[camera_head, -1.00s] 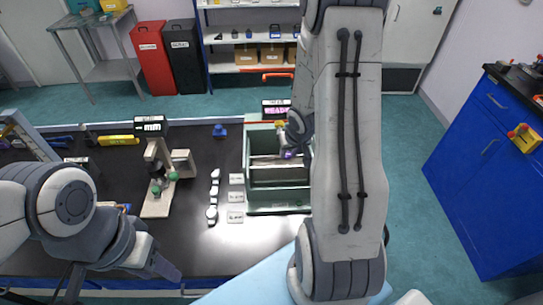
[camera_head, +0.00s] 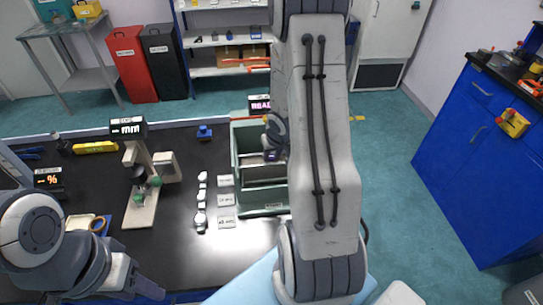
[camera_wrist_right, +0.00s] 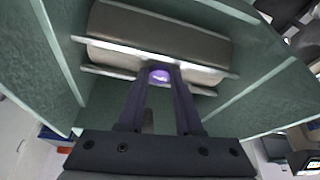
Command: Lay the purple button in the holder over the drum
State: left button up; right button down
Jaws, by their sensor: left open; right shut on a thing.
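The purple button (camera_wrist_right: 159,77) is between the fingertips of my right gripper (camera_wrist_right: 160,84) in the right wrist view. The right gripper is shut on it, pointing into the green rheometer housing (camera_head: 262,209). The metallic drum (camera_wrist_right: 160,28) lies right in front of the fingertips, with pale bars along its edges. I cannot tell whether the button touches a bar or the drum, or which part is the holder. In the head view the right gripper (camera_head: 273,153) is partly hidden by my arm. My left gripper (camera_head: 143,286) is open and empty over the table's front left.
A lit display (camera_head: 260,105) stands behind the housing. Left of the housing are white labels (camera_head: 225,199), several small pale items (camera_head: 201,200) and a thickness gauge (camera_head: 140,195). A blue item (camera_head: 204,132) sits at the back. Bare black table lies in front.

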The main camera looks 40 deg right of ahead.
jog(key=shift+f, duration=0.1)
jog(key=c, duration=0.9)
grip_release()
jog(key=shift+o, duration=0.2)
jog(key=p+v, duration=0.7)
jog(key=v, duration=0.4)
jog(key=a+r+n, duration=0.2)
jog(key=a+r, duration=0.2)
jog(key=a, duration=0.4)
jog(key=a+r+n, duration=0.3)
jog(key=a+r, duration=0.2)
jog(key=a, duration=0.4)
jog(key=s+a+r+n+g+y, duration=0.1)
jog(key=s+a+r+n+g, duration=0.1)
jog(key=s+a, duration=0.5)
jog(key=s+a+r+n+g+y, duration=0.1)
jog(key=s+a+r+n+g, duration=0.1)
jog(key=s+a, duration=0.6)
jog(key=shift+s+a+r+n+y+p, duration=0.3)
jog(key=shift+s+r+n+p, duration=0.25)
jog(key=shift+s+n, duration=0.65)
jog(key=shift+w, duration=0.1)
